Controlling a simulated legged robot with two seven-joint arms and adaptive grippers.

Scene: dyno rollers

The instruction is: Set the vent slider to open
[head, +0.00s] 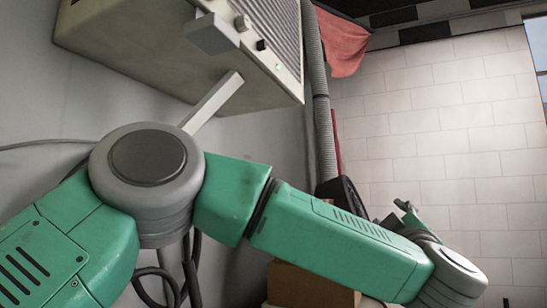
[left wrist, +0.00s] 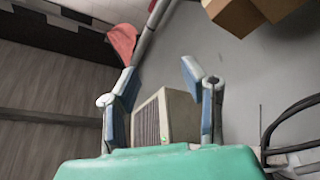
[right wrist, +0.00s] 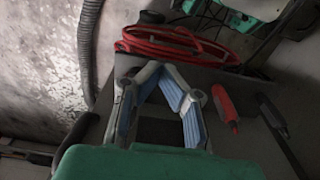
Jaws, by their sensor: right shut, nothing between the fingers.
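A beige vented unit (head: 150,55) hangs on the wall at the upper left of the head view. Its front has a dark grille, a pale block-shaped handle (head: 212,35) and small dark knobs. I cannot tell which part is the vent slider or its setting. My left gripper (head: 406,213) is well right of and below the unit, its fingers barely visible. In the left wrist view my left gripper (left wrist: 160,70) is open and empty, with the unit (left wrist: 181,115) beyond and between its fingers. My right gripper (right wrist: 163,72) is shut and empty, its fingertips together.
A pale bar (head: 212,103) slants below the unit. A grey corrugated hose (head: 318,90) runs down beside it, near a red cloth (head: 342,45). Cardboard boxes (head: 305,287) are low. In the right wrist view are a red coiled cable (right wrist: 165,45) and a red-handled tool (right wrist: 224,103).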

